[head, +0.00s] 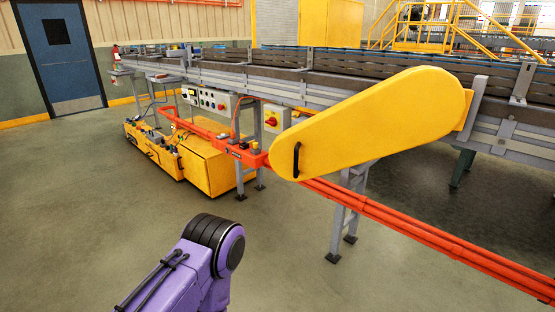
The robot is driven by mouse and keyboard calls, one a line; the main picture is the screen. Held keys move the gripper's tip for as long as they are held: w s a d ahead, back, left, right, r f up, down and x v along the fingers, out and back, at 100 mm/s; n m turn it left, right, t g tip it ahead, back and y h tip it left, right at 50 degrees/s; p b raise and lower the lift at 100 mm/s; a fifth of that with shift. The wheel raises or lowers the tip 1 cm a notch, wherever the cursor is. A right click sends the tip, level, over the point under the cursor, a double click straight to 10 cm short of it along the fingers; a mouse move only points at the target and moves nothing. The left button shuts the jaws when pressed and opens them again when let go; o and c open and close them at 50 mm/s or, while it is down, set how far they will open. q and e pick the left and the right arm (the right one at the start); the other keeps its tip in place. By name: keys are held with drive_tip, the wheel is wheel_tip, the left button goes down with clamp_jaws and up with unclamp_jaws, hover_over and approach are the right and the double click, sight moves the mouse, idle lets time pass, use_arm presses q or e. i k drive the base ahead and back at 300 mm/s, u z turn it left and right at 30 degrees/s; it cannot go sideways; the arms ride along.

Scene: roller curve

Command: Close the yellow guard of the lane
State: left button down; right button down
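The yellow guard (375,120) is a long rounded panel in front of the conveyor lane. Its wide end is at the upper right, beside a yellow edge plate (467,112) on the conveyor frame. Its narrow end reaches down and left, overlapping the orange rail in the picture. A black handle (296,160) is upright on the narrow end. The panel seems to stand out from the lane, but its hinge and back are hidden. A purple arm link of mine is at the bottom left, well below the handle in the picture. Neither gripper is in view.
The grey conveyor (330,82) runs across the back. Orange rails (420,231) slant along its front, with grey support legs (344,215) below. A control box (276,118) and a yellow floor machine (205,165) stand left of the guard. The near floor is clear.

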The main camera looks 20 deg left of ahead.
sight(419, 106)
drive_tip(key=k, duration=0.8)
drive_tip(key=u, duration=0.75)
drive_tip(key=i, duration=1.65)
drive_tip(key=z, duration=0.75)
